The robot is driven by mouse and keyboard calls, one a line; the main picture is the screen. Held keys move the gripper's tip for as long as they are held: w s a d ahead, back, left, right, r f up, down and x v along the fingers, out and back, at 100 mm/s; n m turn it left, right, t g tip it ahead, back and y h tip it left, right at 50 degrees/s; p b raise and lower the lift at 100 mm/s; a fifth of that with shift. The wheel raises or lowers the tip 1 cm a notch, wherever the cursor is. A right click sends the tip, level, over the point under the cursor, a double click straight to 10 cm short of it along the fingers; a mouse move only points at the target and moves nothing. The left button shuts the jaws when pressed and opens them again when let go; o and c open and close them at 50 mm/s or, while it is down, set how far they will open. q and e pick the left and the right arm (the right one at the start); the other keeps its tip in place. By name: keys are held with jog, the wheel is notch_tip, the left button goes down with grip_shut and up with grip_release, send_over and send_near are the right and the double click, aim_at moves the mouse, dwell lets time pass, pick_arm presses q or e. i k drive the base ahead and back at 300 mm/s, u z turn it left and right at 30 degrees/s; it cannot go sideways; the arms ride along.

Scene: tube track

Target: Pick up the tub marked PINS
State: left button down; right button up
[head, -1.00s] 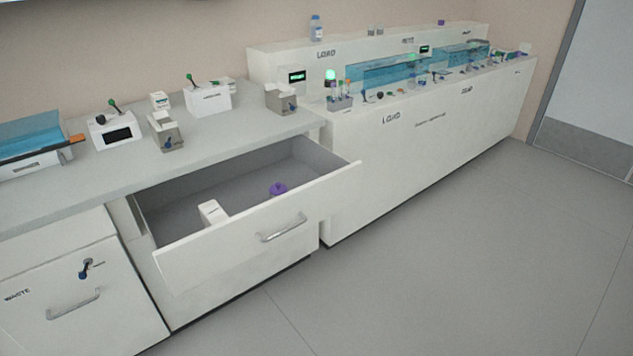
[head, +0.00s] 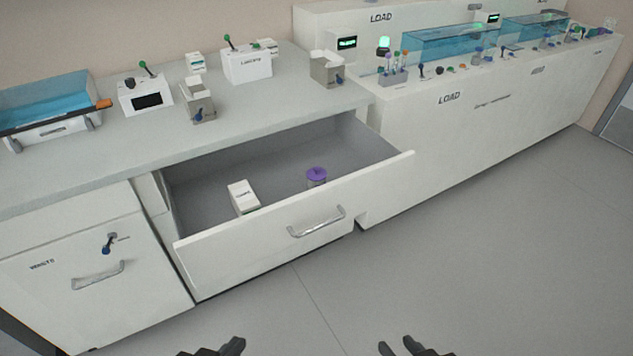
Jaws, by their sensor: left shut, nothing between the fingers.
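An open drawer (head: 253,240) holds two things. One is a small round tub with a purple lid (head: 316,176), standing near the drawer's front wall; its side is mostly hidden and no marking can be read. The other is a white box (head: 243,196) with small dark lettering too small to read. I cannot make out the word PINS on anything. My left gripper (head: 233,346) is at the bottom edge, shut and empty, well apart from the drawer. My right gripper (head: 397,347) is at the bottom edge too, its fingertips apart with nothing between them.
The grey counter (head: 290,115) behind the drawer carries several small devices and a blue-lidded tray (head: 50,105). A WASTE cabinet (head: 95,275) stands left. A white LOAD bench (head: 470,125) runs right. The floor in front is clear.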

aim_at(311, 185)
jog(key=z, duration=1.55)
jog(key=i, duration=1.5)
jog(key=u, duration=1.15)
